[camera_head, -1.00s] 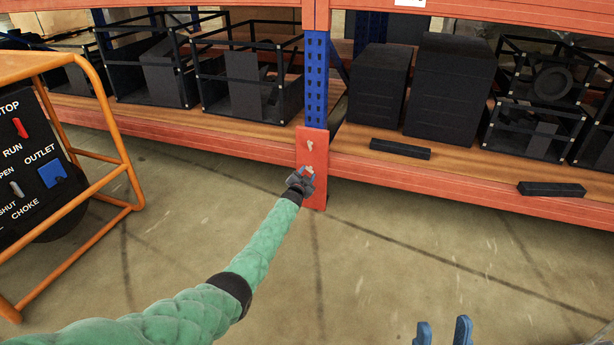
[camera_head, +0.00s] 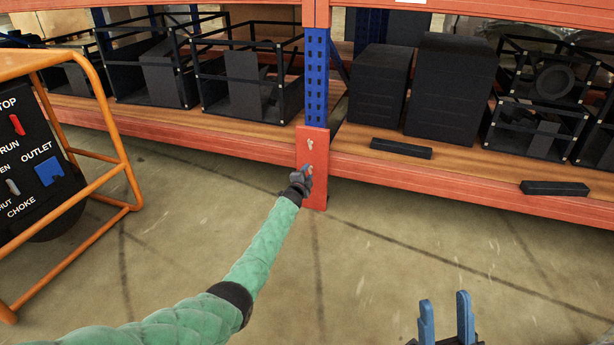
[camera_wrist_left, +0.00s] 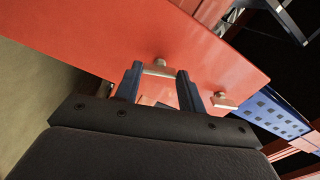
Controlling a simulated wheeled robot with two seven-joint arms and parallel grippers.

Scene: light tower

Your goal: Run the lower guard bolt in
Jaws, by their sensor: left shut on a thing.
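The red guard plate (camera_head: 316,190) covers the foot of the blue rack upright (camera_head: 317,80). Its upper bolt (camera_head: 310,143) shows clear in the head view. The lower bolt (camera_head: 309,167) is partly hidden by my left gripper (camera_head: 303,178). In the left wrist view, my left gripper (camera_wrist_left: 160,88) is shut on the lower bolt (camera_wrist_left: 160,67), whose pale head sits between the two fingers against the plate. The upper bolt (camera_wrist_left: 223,100) stands apart to the right there. My right gripper (camera_head: 446,318) is open and empty, low in the head view over the floor.
An orange-framed machine with a black control panel (camera_head: 35,165) stands at the left. The rack's orange beam (camera_head: 450,185) runs either side of the upright. Black boxes and open-frame crates (camera_head: 250,85) fill the shelf. The concrete floor (camera_head: 400,260) in front is clear.

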